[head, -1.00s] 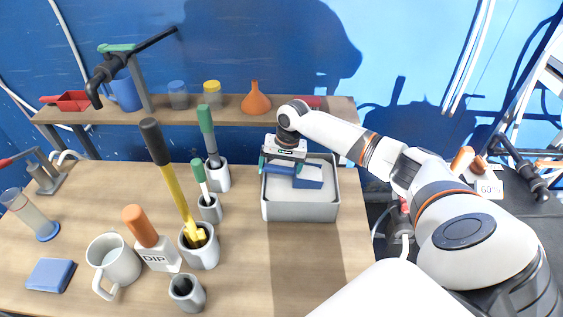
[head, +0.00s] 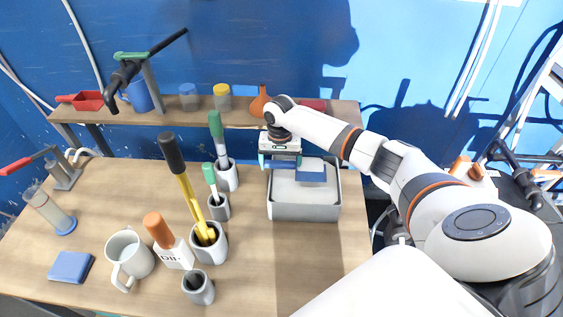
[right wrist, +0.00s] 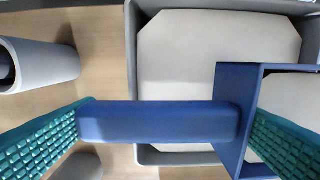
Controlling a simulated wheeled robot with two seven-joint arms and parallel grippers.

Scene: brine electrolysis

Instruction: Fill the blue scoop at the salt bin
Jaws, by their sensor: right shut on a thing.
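The salt bin (head: 305,212) is a grey open box at the right end of the table, with pale salt (head: 297,194) inside. My right gripper (head: 280,162) is over the back left part of the bin. It is shut on the handle of the blue scoop (head: 312,174). In the right wrist view the handle (right wrist: 160,122) lies between the teal fingers, and the scoop's blue walls (right wrist: 230,110) are at the right, over the bin. Pale material shows inside the scoop's rim, but I cannot tell whether it is in the scoop. My left gripper is out of view.
Grey holders with green-handled tools (head: 227,176) stand left of the bin. A yellow tool with a black handle (head: 187,185) stands in a grey cup (head: 209,248). Bare table lies in front of the bin.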

